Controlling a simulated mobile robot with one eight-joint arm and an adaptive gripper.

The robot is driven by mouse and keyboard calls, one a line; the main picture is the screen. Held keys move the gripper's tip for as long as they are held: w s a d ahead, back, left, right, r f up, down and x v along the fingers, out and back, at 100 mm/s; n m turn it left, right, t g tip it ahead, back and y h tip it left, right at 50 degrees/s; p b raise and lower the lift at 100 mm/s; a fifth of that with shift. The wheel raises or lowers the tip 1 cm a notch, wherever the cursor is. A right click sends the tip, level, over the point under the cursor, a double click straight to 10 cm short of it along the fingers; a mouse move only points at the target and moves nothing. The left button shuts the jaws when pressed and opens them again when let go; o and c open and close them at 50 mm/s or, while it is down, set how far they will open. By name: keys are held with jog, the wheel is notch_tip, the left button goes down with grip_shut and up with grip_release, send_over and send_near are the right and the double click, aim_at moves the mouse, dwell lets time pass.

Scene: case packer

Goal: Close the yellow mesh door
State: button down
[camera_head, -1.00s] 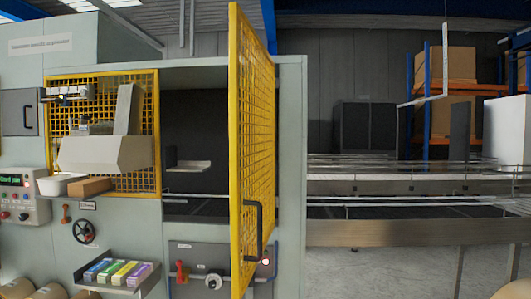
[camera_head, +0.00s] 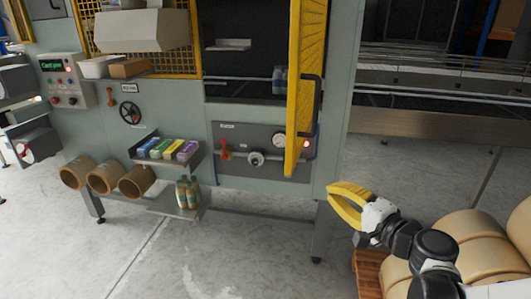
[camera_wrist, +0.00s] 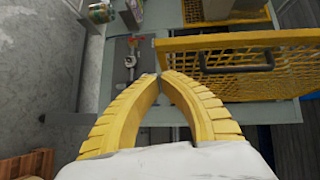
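The yellow mesh door (camera_head: 305,85) stands open on the machine, swung out and seen almost edge-on in the head view. Its dark bar handle (camera_head: 318,95) is on the side facing right. In the wrist view the mesh door (camera_wrist: 225,86) lies ahead and to the right, with the handle (camera_wrist: 235,62) across it. My gripper (camera_head: 333,190) is below and to the right of the door, apart from it. In the wrist view its yellow fingers (camera_wrist: 160,76) meet at the tips with nothing between them. The opening (camera_head: 240,65) behind the door is dark inside.
A shelf (camera_head: 178,160) with coloured packs and a lower one with bottles stick out left of the door. A control panel (camera_head: 245,150) sits below the opening. Brown rolls (camera_head: 475,240) on a wooden pallet are beside my arm. The floor in front is clear.

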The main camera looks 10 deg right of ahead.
jog(key=d+m+t, duration=0.1)
jog(key=d, duration=0.1)
jog(key=b, duration=0.3)
send_near(295, 159)
jog(key=w+d, duration=0.1)
jog(key=w, duration=0.4)
jog(key=shift+w+a+f, duration=0.1)
jog(key=shift+a, duration=0.45)
jog(key=shift+w+a+f, duration=0.1)
jog(key=shift+a, duration=0.45)
jog(key=shift+w+a+r, duration=0.1)
jog(key=shift+w+a, duration=0.2)
jog(key=shift+a, duration=0.25)
